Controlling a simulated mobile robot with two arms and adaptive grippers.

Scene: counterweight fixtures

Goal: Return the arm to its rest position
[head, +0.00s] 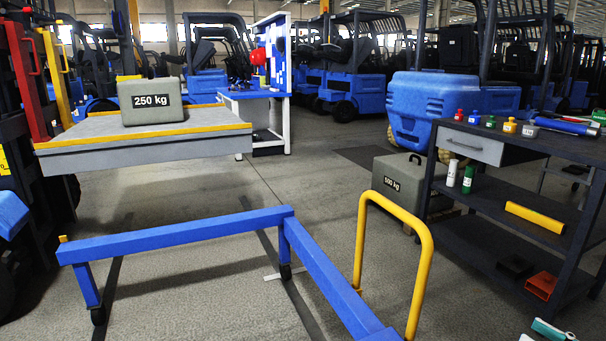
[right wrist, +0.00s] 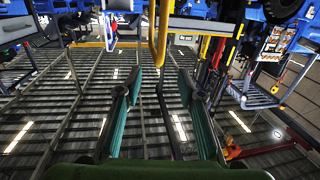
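My right gripper (right wrist: 160,84) shows in the right wrist view, with its two dark and teal fingers spread apart. My left gripper is not in view.
A blue frame (head: 180,235) and a yellow hoop rail (head: 393,205) stand close in front. A dark workbench (head: 540,145) with small bottles is at right.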

